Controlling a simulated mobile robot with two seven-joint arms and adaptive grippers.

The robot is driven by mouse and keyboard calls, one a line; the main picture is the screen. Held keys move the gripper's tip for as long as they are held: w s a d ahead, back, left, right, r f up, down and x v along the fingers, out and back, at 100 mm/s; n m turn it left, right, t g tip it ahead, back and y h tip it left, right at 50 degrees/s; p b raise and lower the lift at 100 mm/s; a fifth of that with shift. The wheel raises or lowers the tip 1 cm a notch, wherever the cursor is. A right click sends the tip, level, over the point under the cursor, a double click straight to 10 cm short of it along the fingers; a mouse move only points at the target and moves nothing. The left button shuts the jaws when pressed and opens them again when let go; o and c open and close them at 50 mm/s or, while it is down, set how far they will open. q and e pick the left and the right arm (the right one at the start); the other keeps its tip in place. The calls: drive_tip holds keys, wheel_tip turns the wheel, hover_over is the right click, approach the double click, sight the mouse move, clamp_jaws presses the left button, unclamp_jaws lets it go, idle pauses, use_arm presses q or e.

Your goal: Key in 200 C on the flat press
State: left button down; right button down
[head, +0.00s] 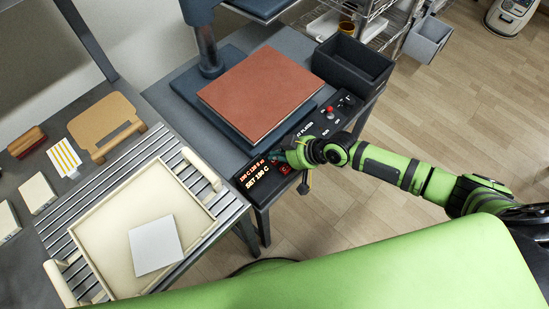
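The flat press has a reddish-brown platen pad (260,90) on a dark base, with a control panel (315,128) along its front edge. A black display (258,176) at the panel's left end glows orange. Its lower line seems to read SET 190 C; the upper line is too small to read surely. My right gripper (281,158) is at the panel just right of the display. It hides some of the keys, and I cannot tell whether it touches one or how its fingers stand. My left gripper is out of view.
A cream tray (95,229) with a white square (155,244) lies on the slatted rack at left. A dark bin (352,66) stands behind the panel's right end. A red knob (330,109) sits on the panel. Wire shelves (375,12) stand behind; floor at right is clear.

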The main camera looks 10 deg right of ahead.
drive_tip(key=shift+f, duration=0.25)
drive_tip(key=shift+r, duration=0.1)
idle(0.3)
drive_tip(key=shift+r+p, duration=0.65)
drive_tip(key=shift+r, duration=0.15)
wheel_tip(320, 180, up, 5)
drive_tip(key=p, duration=0.4)
drive_tip(key=shift+r+p, duration=0.1)
drive_tip(key=shift+p, duration=0.25)
idle(1.2)
